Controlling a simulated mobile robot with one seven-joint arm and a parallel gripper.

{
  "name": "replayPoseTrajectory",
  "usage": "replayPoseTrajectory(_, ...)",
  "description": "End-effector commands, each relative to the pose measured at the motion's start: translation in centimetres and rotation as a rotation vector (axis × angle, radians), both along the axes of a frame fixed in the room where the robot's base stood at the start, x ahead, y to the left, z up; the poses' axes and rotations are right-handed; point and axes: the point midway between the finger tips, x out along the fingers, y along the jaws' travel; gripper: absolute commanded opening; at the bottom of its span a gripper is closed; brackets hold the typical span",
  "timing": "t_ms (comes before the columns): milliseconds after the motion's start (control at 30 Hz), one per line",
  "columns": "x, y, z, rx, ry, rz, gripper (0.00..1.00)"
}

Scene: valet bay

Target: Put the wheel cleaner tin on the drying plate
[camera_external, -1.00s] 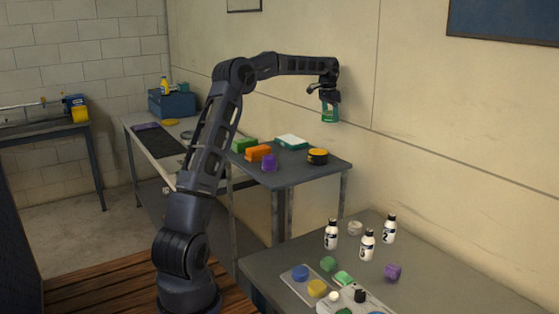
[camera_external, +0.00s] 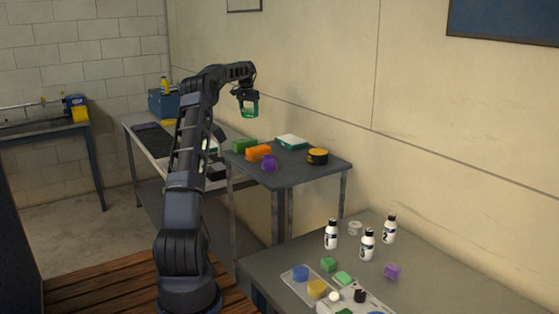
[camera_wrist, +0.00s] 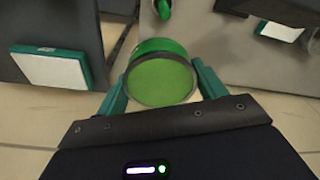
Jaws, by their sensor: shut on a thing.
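My gripper (camera_external: 247,97) is shut on a round green tin (camera_wrist: 162,82), with one finger on each side of it in the wrist view. The tin also shows below my gripper in the external view (camera_external: 249,111), in the air above the far side of the middle table. I take it for the wheel cleaner tin; no label is readable. I cannot tell for sure which thing is the drying plate. A flat white item with a green edge (camera_external: 291,142) lies at the back of the middle table.
The middle table (camera_external: 310,173) holds a green block (camera_external: 244,145), an orange block (camera_external: 259,153), a purple piece (camera_external: 269,163) and a black-and-yellow tin (camera_external: 318,156). The far bench holds a blue box (camera_external: 160,105). The near table has several bottles and small pieces.

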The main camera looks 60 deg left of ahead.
Motion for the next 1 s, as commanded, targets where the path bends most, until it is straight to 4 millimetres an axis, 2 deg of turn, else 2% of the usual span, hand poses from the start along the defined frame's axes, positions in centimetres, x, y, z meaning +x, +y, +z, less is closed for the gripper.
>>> replayPoseTrajectory(33,-1.5,1.9,-0.4,0.0,0.0,0.032,0.4)
replayPoseTrajectory(200,-6.5,7.3,-1.7,0.0,0.0,0.134,0.4)
replayPoseTrajectory(467,-14.8,14.8,-3.8,-0.001,0.0,0.288,0.4)
replayPoseTrajectory(600,-19.8,18.3,-5.0,0.0,0.0,0.371,0.4)
replayPoseTrajectory(800,-26.2,22.3,-6.4,0.0,0.0,0.47,0.4)
replayPoseTrajectory(900,-28.5,23.5,-6.8,0.001,-0.001,0.507,0.4)
replayPoseTrajectory(1000,-30.0,24.3,-7.2,0.0,0.0,0.529,0.4)
